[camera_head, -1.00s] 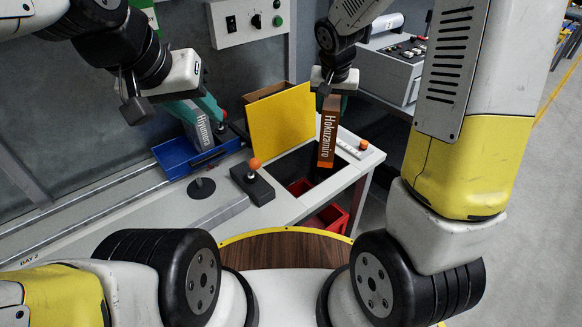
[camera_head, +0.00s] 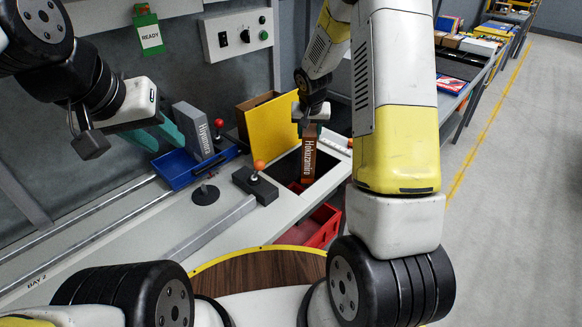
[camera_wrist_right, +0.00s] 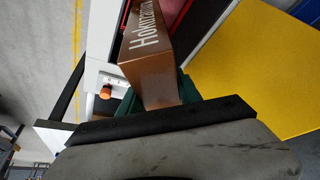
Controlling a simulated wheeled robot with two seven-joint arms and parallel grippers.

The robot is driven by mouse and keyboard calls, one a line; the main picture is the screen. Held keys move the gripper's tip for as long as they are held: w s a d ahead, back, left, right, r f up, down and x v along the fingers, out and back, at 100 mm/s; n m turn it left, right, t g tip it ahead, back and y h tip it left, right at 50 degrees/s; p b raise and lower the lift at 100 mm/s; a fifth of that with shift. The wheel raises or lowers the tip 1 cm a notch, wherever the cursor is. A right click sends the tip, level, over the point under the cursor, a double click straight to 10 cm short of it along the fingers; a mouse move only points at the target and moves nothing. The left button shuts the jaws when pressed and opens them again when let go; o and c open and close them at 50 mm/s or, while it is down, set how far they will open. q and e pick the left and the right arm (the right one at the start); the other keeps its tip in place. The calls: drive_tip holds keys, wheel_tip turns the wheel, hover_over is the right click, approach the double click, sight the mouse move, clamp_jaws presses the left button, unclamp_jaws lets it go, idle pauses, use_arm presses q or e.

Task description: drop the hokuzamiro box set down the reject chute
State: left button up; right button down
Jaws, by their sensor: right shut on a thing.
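The Hokuzamiro box set (camera_head: 308,160) is a narrow brown-orange box with white lettering. My right gripper (camera_head: 311,124) is shut on its upper end and holds it upright over the dark chute opening (camera_head: 283,170) in the bench; I cannot tell whether its lower end is below the rim. In the right wrist view the box (camera_wrist_right: 150,65) projects from between the green fingers (camera_wrist_right: 187,92). A raised yellow flap (camera_head: 265,122) stands beside the opening. My left gripper (camera_head: 165,132) has teal fingers apart and empty, left of a grey Hiyamora box (camera_head: 193,128).
The Hiyamora box stands in a blue tray (camera_head: 172,176). An orange-topped joystick (camera_head: 257,178) and a red-topped lever (camera_head: 219,130) stand on the bench. A red bin (camera_head: 318,228) is below. A control panel (camera_head: 237,35) and green READY tag (camera_head: 149,35) are behind.

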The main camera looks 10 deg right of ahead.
sight(310, 131)
wheel_tip(310, 131, down, 6)
idle(0.5)
drive_tip(key=c, duration=0.7)
unclamp_jaws()
drive_tip(key=shift+c, duration=0.2)
drive_tip(key=shift+f, duration=0.1)
drive_tip(key=v, duration=0.8)
drive_tip(key=shift+f, duration=0.1)
